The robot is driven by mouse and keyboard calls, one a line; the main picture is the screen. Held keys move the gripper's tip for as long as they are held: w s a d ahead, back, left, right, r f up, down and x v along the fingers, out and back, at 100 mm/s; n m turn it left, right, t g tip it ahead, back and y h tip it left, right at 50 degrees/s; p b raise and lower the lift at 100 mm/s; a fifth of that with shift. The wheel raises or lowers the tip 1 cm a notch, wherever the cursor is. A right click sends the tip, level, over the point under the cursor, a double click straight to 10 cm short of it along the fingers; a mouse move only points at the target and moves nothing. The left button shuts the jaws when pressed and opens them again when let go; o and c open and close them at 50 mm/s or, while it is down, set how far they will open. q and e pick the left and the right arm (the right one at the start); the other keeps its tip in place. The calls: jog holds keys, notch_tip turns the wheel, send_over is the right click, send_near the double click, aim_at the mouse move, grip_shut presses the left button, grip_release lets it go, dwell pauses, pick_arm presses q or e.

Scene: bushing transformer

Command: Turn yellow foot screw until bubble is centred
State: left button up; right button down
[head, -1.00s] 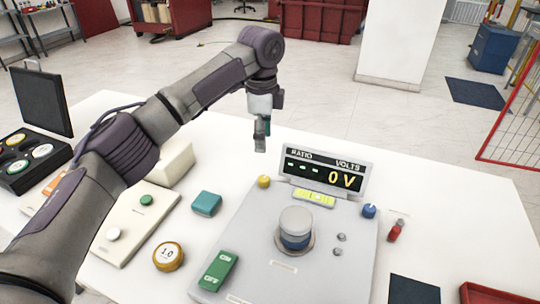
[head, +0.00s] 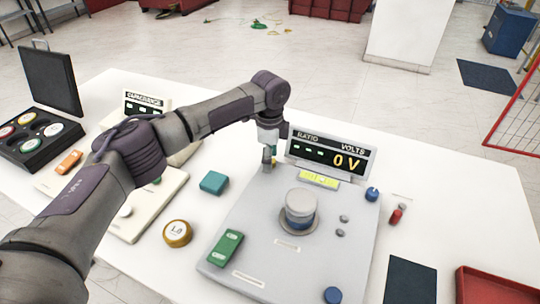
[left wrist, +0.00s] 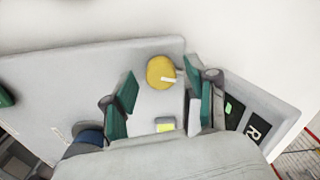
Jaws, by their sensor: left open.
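The yellow foot screw (left wrist: 160,72) is a round knob with a white mark, at the edge of the grey instrument panel (left wrist: 60,85). In the left wrist view it lies between and slightly beyond the green-padded fingers of my left gripper (left wrist: 160,92), which is open and empty. In the head view my left gripper (head: 268,160) points down at the panel's back left corner and mostly hides the screw. The yellow-green bubble level (head: 318,179) lies before the display (head: 330,155), which reads 0 V. The bubble's position is too small to tell. My right gripper is not in view.
A large dial (head: 300,208) stands mid-panel, with blue foot screws at the right (head: 372,194) and front (head: 333,295). A green switch (head: 226,248) is front left. A teal block (head: 214,183) and a brass weight (head: 177,233) stand left of the panel.

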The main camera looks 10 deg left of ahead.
pick_arm(q)
jog(key=shift+f, duration=0.2)
grip_shut()
jog(key=shift+r+n+p, duration=0.25)
jog(key=shift+n+p, duration=0.25)
jog(key=shift+p, duration=0.45)
jog(key=n+p, duration=0.4)
jog(key=shift+p, duration=0.4)
jog(key=n+p, duration=0.2)
jog(key=n, duration=0.1)
jog(key=shift+f+n+p, duration=0.15)
jog(key=shift+n+p, duration=0.65)
jog(key=shift+w, duration=0.1)
